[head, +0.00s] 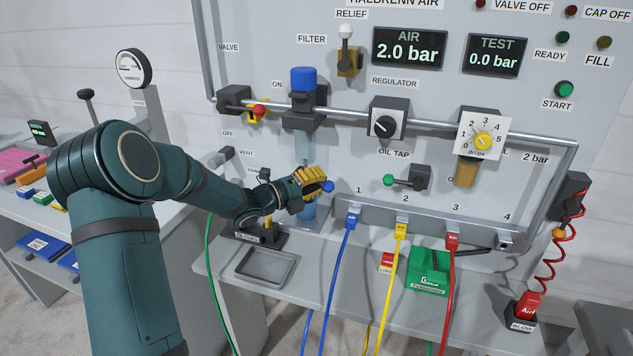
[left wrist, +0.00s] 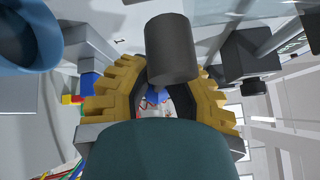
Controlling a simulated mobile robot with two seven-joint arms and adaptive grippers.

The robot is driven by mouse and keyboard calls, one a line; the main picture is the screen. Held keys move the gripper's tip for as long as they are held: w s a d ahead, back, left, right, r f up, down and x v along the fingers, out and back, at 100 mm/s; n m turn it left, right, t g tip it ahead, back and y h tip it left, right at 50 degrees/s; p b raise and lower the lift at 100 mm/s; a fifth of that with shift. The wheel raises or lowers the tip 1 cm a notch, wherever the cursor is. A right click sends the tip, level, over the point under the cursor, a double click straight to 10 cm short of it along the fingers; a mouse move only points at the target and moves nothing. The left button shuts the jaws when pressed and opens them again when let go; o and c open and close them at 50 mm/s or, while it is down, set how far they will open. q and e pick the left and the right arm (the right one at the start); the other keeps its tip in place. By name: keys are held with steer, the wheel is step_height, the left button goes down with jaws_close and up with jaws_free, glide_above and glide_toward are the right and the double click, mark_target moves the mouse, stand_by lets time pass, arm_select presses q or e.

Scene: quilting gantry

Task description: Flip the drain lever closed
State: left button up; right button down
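The rest of that lever is hidden behind the gripper. In the left wrist view the yellow fingers (left wrist: 163,85) stand apart on either side of a dark grey cylinder (left wrist: 172,48). I cannot tell whether they touch it. My right gripper is not in view.
The oil tap (head: 405,180) with a green knob is right of the gripper. The manifold (head: 380,212) with blue, yellow and red hoses runs below. An empty grey tray (head: 266,266) and a green box (head: 430,270) are on the bench. A metal pipe crosses above.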

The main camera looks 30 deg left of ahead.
arm_select(q)
jaws_close()
steer(key=n+b, duration=0.1)
steer(key=b, duration=0.1)
steer(key=n+t+b, duration=0.1)
steer(key=b, duration=0.1)
steer(key=shift+d+r, duration=0.1)
steer(key=shift+r, duration=0.25)
steer(key=shift+r+n+t+b, duration=0.35)
steer(key=shift+n+t, duration=0.05)
steer(key=shift+t, duration=0.1)
steer(key=o, duration=0.6)
jaws_free()
steer(key=shift+o, duration=0.2)
steer(key=v, duration=1.2)
